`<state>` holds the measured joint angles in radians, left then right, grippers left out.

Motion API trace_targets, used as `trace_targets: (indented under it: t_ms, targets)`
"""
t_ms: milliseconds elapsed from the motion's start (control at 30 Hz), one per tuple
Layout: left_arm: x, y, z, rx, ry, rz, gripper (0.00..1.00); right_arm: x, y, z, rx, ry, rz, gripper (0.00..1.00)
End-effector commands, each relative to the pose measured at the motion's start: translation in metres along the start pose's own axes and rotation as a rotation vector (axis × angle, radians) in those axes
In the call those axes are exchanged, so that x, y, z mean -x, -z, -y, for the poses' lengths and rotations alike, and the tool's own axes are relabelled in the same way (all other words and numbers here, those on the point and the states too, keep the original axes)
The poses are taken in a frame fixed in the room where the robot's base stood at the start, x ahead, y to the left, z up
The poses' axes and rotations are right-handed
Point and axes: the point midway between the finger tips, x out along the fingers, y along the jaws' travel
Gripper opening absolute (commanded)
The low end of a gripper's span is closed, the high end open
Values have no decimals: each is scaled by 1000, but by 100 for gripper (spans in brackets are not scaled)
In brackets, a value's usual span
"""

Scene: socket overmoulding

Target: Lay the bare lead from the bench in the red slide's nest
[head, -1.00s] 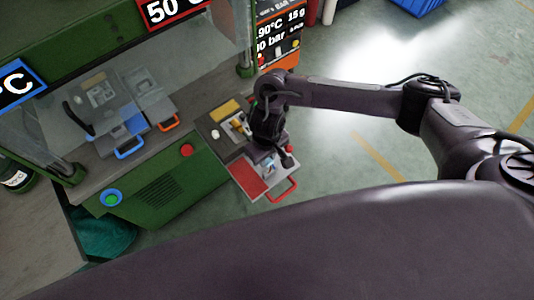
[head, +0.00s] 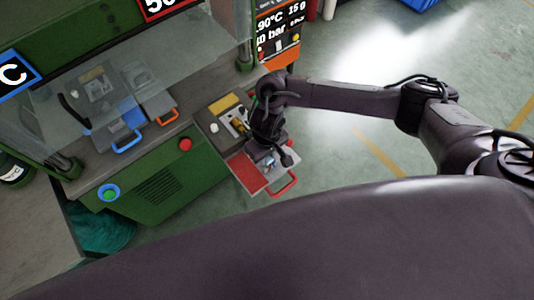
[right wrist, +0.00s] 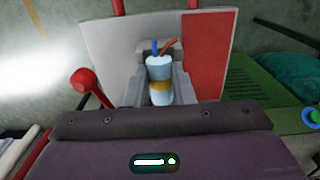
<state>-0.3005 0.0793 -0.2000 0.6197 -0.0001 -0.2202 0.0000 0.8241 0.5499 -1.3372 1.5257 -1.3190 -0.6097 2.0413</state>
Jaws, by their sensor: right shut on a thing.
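The bare lead (right wrist: 159,80) is a pale blue cylinder with a brass band and short blue and orange wire ends. In the right wrist view it sits between grey stepped blocks over the red slide. My right gripper (head: 266,158) is shut on the lead, low over the slide; its fingertips are hard to make out. The red slide (head: 245,173) is a plate, part red and part pale grey, with a red handle; its red part also shows in the right wrist view (right wrist: 207,60). Whether the lead touches the nest's floor cannot be told. My left gripper is out of view.
Left of the slide, a bench tray (head: 208,120) holds yellow and grey parts. The green press has a red button (head: 185,144) and a blue-green one (head: 109,192). Slides with blue (head: 128,145) and orange (head: 167,117) handles lie behind a clear guard.

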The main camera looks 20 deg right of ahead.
Motion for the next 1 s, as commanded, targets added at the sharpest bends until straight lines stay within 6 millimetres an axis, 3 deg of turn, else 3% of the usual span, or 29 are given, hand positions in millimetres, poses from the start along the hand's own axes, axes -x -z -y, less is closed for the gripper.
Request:
trace_targets:
  t_ms: [100,133,333,1000]
  targets:
    - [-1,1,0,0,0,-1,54,-3,-3,0,0,0,6,0]
    - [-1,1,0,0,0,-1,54,-4,-3,0,0,0,7,23]
    - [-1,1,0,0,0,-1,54,-4,-4,2,0,3,9,47]
    - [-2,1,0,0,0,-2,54,0,-5,7,6,13,8,47]
